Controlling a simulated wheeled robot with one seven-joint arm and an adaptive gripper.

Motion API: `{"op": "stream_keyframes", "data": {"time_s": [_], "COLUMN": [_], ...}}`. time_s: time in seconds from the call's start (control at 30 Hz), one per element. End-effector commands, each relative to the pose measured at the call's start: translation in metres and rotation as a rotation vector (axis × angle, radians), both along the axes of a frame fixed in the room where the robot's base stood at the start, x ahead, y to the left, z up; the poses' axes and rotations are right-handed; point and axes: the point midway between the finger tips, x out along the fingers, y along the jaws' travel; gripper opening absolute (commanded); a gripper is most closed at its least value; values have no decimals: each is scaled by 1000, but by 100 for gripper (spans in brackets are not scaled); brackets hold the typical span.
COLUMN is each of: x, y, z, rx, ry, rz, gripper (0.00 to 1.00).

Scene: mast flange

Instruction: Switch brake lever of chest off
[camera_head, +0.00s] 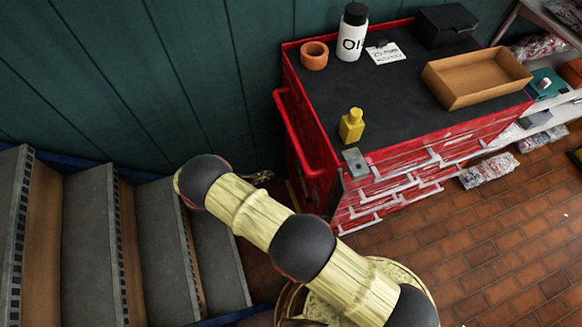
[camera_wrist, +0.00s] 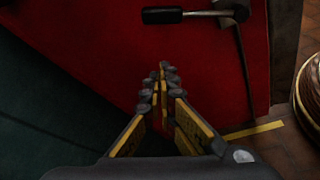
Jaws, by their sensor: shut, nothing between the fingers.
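The chest (camera_head: 312,125) is a red tool chest with a black top, standing right of centre in the head view. Its red side fills much of the wrist view (camera_wrist: 95,45). A lever with a black grip and grey rod, which looks like the brake lever (camera_wrist: 190,14), lies crosswise at the top of the wrist view, ending at a dark mount with a thin cable hanging down. My gripper (camera_wrist: 161,82) is shut and empty, its fingertips below the lever in the picture and apart from it. In the head view my arm mostly hides the gripper.
A red handle bar (camera_head: 300,135) runs along the chest's left side. A white bottle (camera_head: 351,35), a yellow bottle (camera_head: 352,125) and a cardboard tray (camera_head: 478,78) stand on top. Grey stairs (camera_head: 90,240) rise at left. Open brick floor (camera_head: 490,240) lies at right.

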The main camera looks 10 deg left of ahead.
Motion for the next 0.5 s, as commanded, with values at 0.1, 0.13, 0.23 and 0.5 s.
{"op": "stream_keyframes", "data": {"time_s": [0.1, 0.13, 0.23, 0.5], "x": [0, 0, 2, 23], "y": [0, 0, -3, -33], "z": [0, 0, -1, -13], "rx": [0, 0, 0, -2], "ry": [1, 1, 2, 3], "rz": [-1, -1, -1, -4], "gripper": [0, 0, 0, 0]}}
